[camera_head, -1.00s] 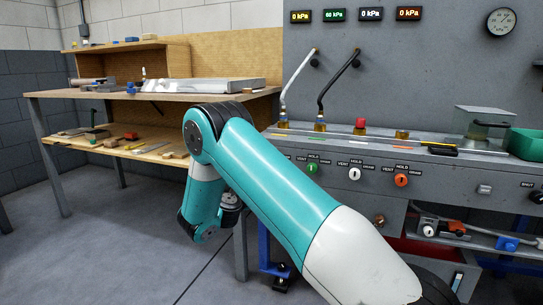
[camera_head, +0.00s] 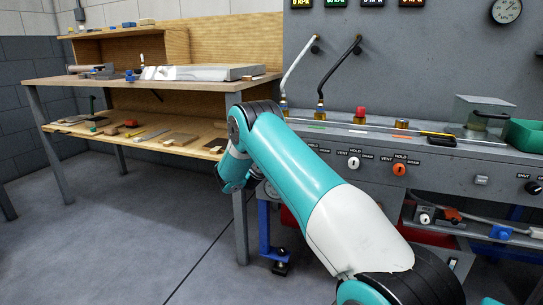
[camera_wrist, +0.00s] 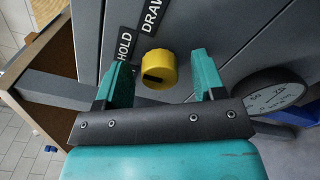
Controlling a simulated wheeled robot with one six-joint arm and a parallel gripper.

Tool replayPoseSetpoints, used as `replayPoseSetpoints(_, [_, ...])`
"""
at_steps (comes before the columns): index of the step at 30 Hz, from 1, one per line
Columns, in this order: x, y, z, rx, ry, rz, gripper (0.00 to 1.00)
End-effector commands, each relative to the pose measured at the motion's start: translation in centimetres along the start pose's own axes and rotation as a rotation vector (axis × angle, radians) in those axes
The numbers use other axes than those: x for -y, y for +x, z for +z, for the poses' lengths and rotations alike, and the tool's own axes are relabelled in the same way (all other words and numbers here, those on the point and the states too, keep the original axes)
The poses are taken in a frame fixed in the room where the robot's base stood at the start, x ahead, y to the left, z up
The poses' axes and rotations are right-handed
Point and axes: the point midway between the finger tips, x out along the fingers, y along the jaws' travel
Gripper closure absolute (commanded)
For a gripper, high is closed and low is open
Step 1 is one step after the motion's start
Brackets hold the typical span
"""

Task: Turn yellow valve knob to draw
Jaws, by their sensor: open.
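The yellow valve knob (camera_wrist: 160,68) shows in the wrist view on the grey panel, a dark mark on its face toward the left. The "HOLD" label (camera_wrist: 125,46) and the "DRAW" label (camera_wrist: 152,15) are beside and above it. My gripper (camera_wrist: 161,61) is open, with one teal finger on each side of the knob and a visible gap to it. Depth is hard to judge, so I cannot tell whether the fingertips reach past its face. In the head view the yellow knob and my gripper are hidden.
A round gauge (camera_wrist: 272,95) is close to the right finger in the wrist view. In the head view, a white knob (camera_head: 354,162) and an orange knob (camera_head: 399,169) sit on the panel. A wooden workbench (camera_head: 150,82) with tools stands left.

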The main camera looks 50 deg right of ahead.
Motion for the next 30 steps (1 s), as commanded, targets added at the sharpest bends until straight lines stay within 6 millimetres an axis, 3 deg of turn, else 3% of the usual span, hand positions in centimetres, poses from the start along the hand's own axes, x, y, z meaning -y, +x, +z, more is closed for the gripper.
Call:
replayPoseSetpoints(7, [-0.02, 0.07, -0.01, -0.001, 0.000, 0.000, 0.37])
replayPoseSetpoints(12, [-0.03, 0.04, -0.02, -0.001, 0.000, 0.000, 0.76])
replayPoseSetpoints(14, [-0.03, 0.03, -0.03, -0.001, 0.000, 0.000, 0.86])
replayPoseSetpoints(23, [0.02, 0.00, -0.06, -0.001, 0.029, 0.000, 0.86])
replayPoseSetpoints(30, [0.12, -0.02, -0.11, -0.001, 0.153, -0.001, 0.86])
